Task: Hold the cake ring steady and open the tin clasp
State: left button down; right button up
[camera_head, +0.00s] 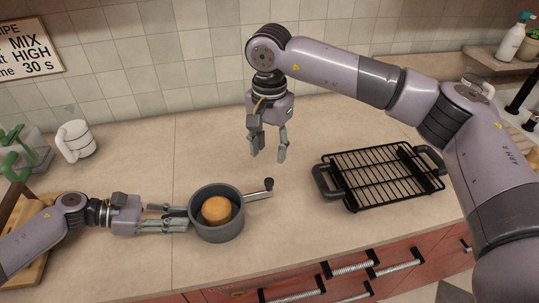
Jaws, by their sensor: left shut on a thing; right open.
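The grey round cake ring (217,233) stands on the counter with a golden-brown cake (216,209) inside it. Its clasp (257,193) is a thin lever with a dark knob, sticking out to the right and away from me. My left gripper (187,219) comes in from the left and is shut on the left side of the ring; its exact contact with the wall is partly hidden. My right gripper (268,156) is open and empty, pointing down above the counter behind the clasp, apart from it.
A black wire cooling rack (382,177) with handles stands to the right on the counter (310,238). A white mug (76,141) stands at the back left. Wooden boards (28,215) lie under my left arm. Drawers with handles line the front edge. Counter between ring and rack is clear.

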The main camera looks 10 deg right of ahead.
pick_arm(q)
jog(key=c, duration=1.3)
grip_release()
jog(key=shift+a, duration=0.15)
jog(key=v, duration=1.1)
jog(key=shift+a+r, duration=0.1)
jog(key=shift+a, duration=0.3)
jog(key=shift+o, duration=0.3)
jog(key=o, duration=0.4)
jog(key=shift+a, duration=0.1)
